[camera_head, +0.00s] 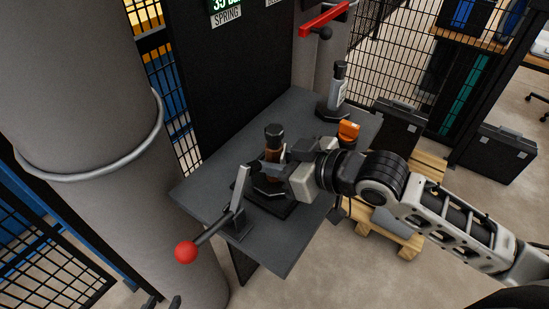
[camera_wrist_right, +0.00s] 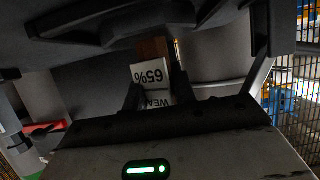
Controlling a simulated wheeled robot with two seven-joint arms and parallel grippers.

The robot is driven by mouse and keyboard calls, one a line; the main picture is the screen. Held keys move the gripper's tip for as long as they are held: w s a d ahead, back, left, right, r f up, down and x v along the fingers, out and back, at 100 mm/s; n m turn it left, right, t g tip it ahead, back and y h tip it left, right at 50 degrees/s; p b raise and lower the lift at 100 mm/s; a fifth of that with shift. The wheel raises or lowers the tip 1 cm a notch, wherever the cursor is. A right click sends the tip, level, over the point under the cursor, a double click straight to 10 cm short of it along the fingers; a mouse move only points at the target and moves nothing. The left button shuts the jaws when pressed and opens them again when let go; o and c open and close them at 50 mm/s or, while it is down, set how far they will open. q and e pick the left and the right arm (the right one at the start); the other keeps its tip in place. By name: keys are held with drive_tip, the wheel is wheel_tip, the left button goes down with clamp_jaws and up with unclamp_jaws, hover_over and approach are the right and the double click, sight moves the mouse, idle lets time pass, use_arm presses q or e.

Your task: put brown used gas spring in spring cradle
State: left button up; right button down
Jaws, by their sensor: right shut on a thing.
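The brown used gas spring (camera_head: 272,154) stands upright with a black cap, at a black holder (camera_head: 277,207) on the grey table. My right gripper (camera_head: 276,160), from the right, is shut around its body. In the right wrist view the spring shows brown (camera_wrist_right: 152,48) with a white label reading 65% between the fingers (camera_wrist_right: 152,92). The arm and fingers hide the spring's lower end, so I cannot tell how it sits in the holder. I cannot tell which holder is the spring cradle. Dark tips at the bottom edge look like my left gripper (camera_head: 163,302); its opening is unclear.
A lever with a red ball (camera_head: 186,252) stands at the table's near left. A grey labelled spring (camera_head: 339,88) stands in a black base at the far end, near an orange item (camera_head: 348,130). A thick grey column (camera_head: 80,120) is at left. The table's near corner is clear.

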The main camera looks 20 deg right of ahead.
use_arm(q)
drive_tip(key=shift+w, duration=0.1)
use_arm(e)
drive_tip(key=c, duration=1.5)
unclamp_jaws()
drive_tip(key=shift+f, duration=0.2)
use_arm(q)
drive_tip(key=shift+w+r, duration=0.1)
drive_tip(key=shift+w, duration=0.05)
use_arm(e)
drive_tip(key=o, duration=0.4)
drive_tip(key=shift+c, duration=0.2)
drive_tip(key=shift+r, duration=0.3)
drive_tip(key=v, duration=0.8)
drive_tip(key=shift+s+d, duration=0.15)
drive_tip(key=shift+s, duration=0.05)
use_arm(q)
drive_tip(key=p, duration=0.1)
drive_tip(key=r+p, duration=0.1)
drive_tip(key=shift+s+a+p, duration=0.2)
drive_tip(key=shift+s+p, duration=0.1)
drive_tip(key=shift+p, duration=0.1)
use_arm(e)
drive_tip(key=v, duration=0.3)
drive_tip(key=shift+s+d+r, duration=0.1)
drive_tip(key=shift+r, duration=0.1)
